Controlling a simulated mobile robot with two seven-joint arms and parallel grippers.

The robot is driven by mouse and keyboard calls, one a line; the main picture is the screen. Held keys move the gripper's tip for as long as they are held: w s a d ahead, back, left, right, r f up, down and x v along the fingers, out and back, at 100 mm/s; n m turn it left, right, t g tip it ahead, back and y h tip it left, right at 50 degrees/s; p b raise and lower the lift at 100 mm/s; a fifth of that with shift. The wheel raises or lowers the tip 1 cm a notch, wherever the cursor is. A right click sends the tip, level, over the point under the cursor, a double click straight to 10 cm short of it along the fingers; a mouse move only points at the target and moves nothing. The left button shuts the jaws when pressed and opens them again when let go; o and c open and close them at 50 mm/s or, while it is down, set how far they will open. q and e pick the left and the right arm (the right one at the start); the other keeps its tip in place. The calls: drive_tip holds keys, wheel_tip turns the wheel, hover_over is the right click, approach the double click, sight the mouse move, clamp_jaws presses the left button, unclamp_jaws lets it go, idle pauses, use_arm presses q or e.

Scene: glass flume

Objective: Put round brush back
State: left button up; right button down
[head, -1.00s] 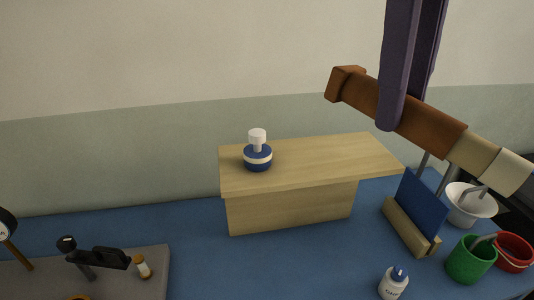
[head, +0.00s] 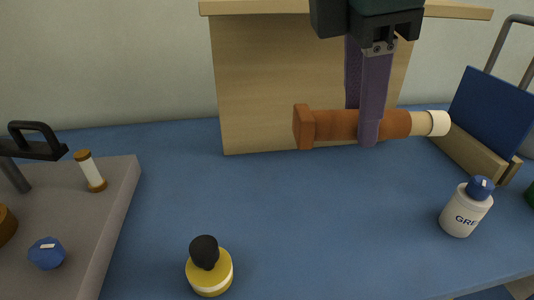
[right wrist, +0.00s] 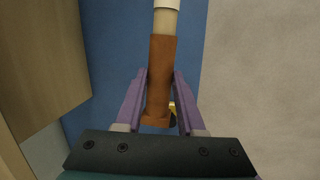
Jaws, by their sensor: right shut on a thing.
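The round brush (head: 328,124) has a brown handle with a square end, a beige collar and a white tip. In the head view it lies level in the air in front of the wooden stand, its white tip to the right. My right gripper (head: 368,138) comes down from above and is shut on its brown handle. The right wrist view also shows the brush (right wrist: 159,80) between the two purple fingers of the right gripper (right wrist: 160,80). My left gripper is not in view.
The wooden stand (head: 260,85) is at the back. A blue panel in a wooden holder (head: 478,160) and a white bottle (head: 465,208) are at right. A yellow bottle (head: 209,275) stands in front. A grey board (head: 110,215) with several items is at left. The blue mid-table is clear.

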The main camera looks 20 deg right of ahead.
sight(326, 253)
drive_tip(key=f, duration=0.1)
drive_tip(key=f+b, duration=0.1)
drive_tip(key=f, duration=0.1)
drive_tip(key=shift+w+n, duration=0.25)
drive_tip(key=shift+n, duration=0.15)
use_arm(q)
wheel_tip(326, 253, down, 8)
drive_tip(key=b, duration=0.5)
drive_tip(key=shift+b, duration=0.3)
use_arm(e)
wheel_tip(326, 253, down, 20)
drive_tip(key=shift+r, duration=0.1)
drive_tip(key=c, duration=0.5)
unclamp_jaws()
